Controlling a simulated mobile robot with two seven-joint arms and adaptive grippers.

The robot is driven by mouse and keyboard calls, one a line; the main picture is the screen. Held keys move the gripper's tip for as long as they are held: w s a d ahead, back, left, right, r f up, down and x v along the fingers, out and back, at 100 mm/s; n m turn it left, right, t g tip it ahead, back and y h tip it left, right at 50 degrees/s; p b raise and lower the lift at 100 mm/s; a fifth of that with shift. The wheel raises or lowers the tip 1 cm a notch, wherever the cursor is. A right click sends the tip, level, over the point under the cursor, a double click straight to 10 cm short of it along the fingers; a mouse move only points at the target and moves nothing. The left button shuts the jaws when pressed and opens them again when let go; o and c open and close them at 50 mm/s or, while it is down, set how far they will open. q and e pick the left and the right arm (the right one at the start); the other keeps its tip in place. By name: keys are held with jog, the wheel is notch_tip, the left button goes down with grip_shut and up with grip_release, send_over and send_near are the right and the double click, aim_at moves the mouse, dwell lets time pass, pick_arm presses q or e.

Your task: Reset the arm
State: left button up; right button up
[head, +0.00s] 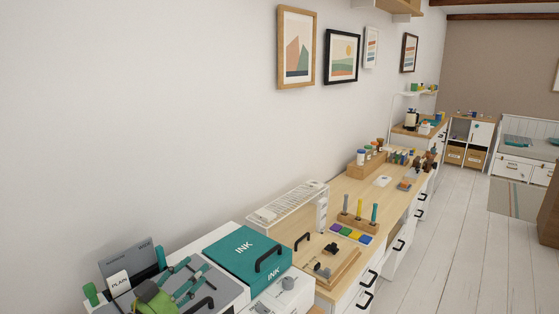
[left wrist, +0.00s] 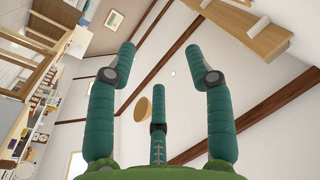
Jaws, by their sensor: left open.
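My left gripper (head: 188,278) shows at the bottom left of the head view, with a green palm and teal fingers, in front of a grey-topped white unit. In the left wrist view my left gripper (left wrist: 158,65) has its three fingers spread apart, with nothing between them. Past the fingers, that view shows the white sloped ceiling and brown beams. My right gripper is in neither view.
A teal box marked INK (head: 232,252) stands close to the right of my left gripper. A grey folder (head: 128,262) stands behind it. White floor (head: 455,230) is clear at right.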

pick_arm(q)
jog(key=s+a+f+n+g+y, duration=0.2)
jog(key=s+f+n+y, duration=0.3)
jog(key=s+f+y, duration=0.15)
jog(key=s+a+f+n+g+y, duration=0.25)
jog(key=s+f+n+y, duration=0.25)
jog(key=s+f, duration=0.3)
jog(key=s+d+f+m+g+h, duration=0.15)
jog(key=s+f+g, duration=0.25)
jog(key=s, duration=0.6)
jog(key=s+d+f+g+h, duration=0.1)
jog(key=s+d+f+g, duration=0.3)
jog(key=s, duration=0.5)
notch_tip(320, 180, down, 24)
jog(key=s+g+b, duration=0.2)
jog(key=s+a+f+g+b, duration=0.1)
jog(key=s+a+f, duration=0.2)
jog(key=s+f, duration=1.3)
jog(key=shift+s+a+f+y+b, duration=0.2)
jog(key=shift+y+b, duration=0.1)
jog(key=shift+b, duration=0.1)
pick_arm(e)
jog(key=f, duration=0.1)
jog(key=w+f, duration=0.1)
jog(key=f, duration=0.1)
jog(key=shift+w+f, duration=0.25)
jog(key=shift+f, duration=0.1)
